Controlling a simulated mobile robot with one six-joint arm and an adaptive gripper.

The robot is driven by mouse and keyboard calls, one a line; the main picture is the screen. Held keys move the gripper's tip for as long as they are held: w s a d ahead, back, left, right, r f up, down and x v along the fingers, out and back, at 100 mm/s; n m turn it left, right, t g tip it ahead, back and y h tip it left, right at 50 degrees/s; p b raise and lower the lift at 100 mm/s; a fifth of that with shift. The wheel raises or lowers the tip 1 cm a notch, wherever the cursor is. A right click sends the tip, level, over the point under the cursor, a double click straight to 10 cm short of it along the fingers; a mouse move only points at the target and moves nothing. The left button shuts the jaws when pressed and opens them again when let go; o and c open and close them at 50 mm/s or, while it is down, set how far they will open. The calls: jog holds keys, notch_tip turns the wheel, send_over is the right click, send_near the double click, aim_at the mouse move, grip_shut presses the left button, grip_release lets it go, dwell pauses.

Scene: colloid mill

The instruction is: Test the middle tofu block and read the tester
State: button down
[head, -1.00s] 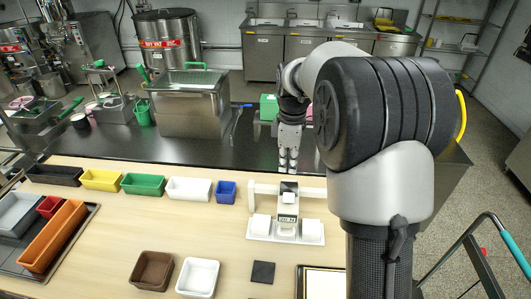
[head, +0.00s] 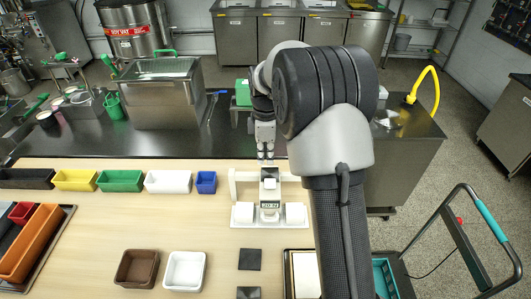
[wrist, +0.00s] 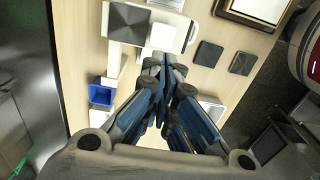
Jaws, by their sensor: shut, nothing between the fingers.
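The white tester (head: 270,215) stands on the wooden table, with a small dark display (head: 270,205) whose digits are too small to read surely. A white tofu block (head: 243,213) sits on its left side and another white block (head: 295,213) on its right side. My gripper (head: 265,155) is shut and empty, pointing down just behind the tester's middle, apart from the block. In the wrist view my gripper (wrist: 161,65) shows its fingers together, with the tester's white base (wrist: 178,32) beyond.
A blue bin (head: 206,182), white bin (head: 167,181), green bin (head: 119,180) and yellow bin (head: 75,179) line the back left. A brown tray (head: 137,268) and white tray (head: 185,270) lie in front. Dark square pads (head: 250,259) and a framed board (head: 303,273) lie front right.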

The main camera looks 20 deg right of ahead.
aim_at(266, 183)
notch_tip(266, 183, down, 9)
jog(key=shift+f+b, duration=0.1)
jog(key=shift+b, duration=0.75)
jog(key=shift+s+f+b, duration=0.1)
jog(key=shift+f+b, duration=0.2)
jog(key=shift+f, duration=0.8)
notch_tip(266, 183, up, 12)
jog(key=shift+r, duration=0.15)
